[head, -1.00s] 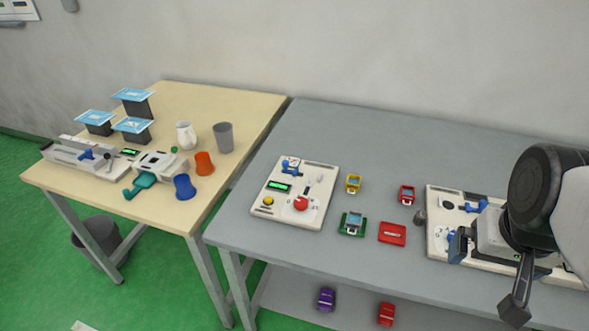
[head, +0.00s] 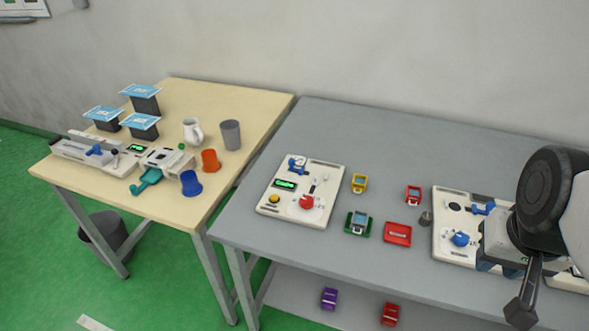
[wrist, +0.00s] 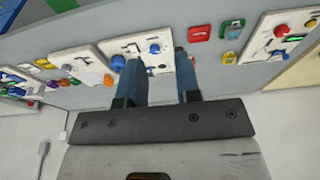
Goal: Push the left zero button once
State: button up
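The left white panel (head: 326,183) lies on the grey table. It carries a yellow button (head: 274,199), a red knob (head: 306,202), a green display (head: 285,184) and a blue lever (head: 297,165). No label tells me which control is the zero button. My gripper (wrist: 160,62) is open and empty, its two blue fingers apart in the wrist view. In the head view it hangs over the right panel (head: 447,205), away from the left one.
A wooden table (head: 214,102) at left holds a device with a green button (head: 181,146), cups and a white jug (head: 193,131).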

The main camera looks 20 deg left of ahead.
grip_shut()
dwell(1.1)
